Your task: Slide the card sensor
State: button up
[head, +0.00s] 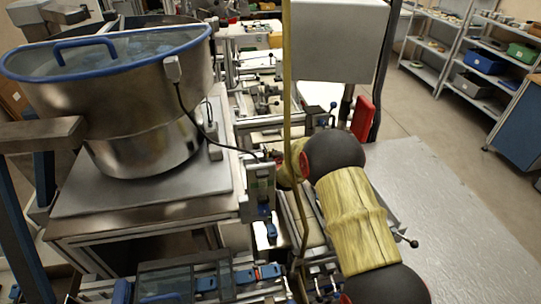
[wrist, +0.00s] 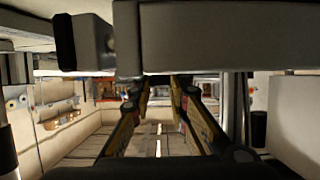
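A small upright box-shaped unit (head: 260,184), with a pale face and a blue part below, stands right of the steel bowl; a black cable runs to it. It may be the card sensor, but I cannot tell for sure. My yellow-sleeved arm reaches in from the lower right and ends close to this unit in the head view; its own joints largely hide the gripper there. In the wrist view my gripper (wrist: 161,92) has its two fingers apart, with nothing visible between them. A grey bar (wrist: 220,38) with a dark block (wrist: 84,42) crosses close above the fingers.
The large steel bowl (head: 150,130) with a blue rim fills the left. A grey box (head: 338,40) and a red panel (head: 362,118) stand behind my arm. Blue-fitted machinery (head: 240,275) lies along the front. Shelves (head: 485,70) and open floor are at right.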

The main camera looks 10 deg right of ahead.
jog(key=o, duration=0.5)
jog(key=shift+c, duration=0.2)
jog(key=shift+s, duration=0.1)
jog(key=v, duration=1.2)
jog(key=s+r+g+b, duration=0.2)
jog(key=s+r+g, duration=0.2)
jog(key=s+r, duration=1.05)
jog(key=s+r+g, duration=0.1)
jog(key=s+g, duration=0.1)
jog(key=s, duration=1.2)
jog(key=s+r+g+b, duration=0.1)
jog(key=s+r+g, duration=0.1)
jog(key=s, duration=1.3)
jog(key=shift+s, duration=0.3)
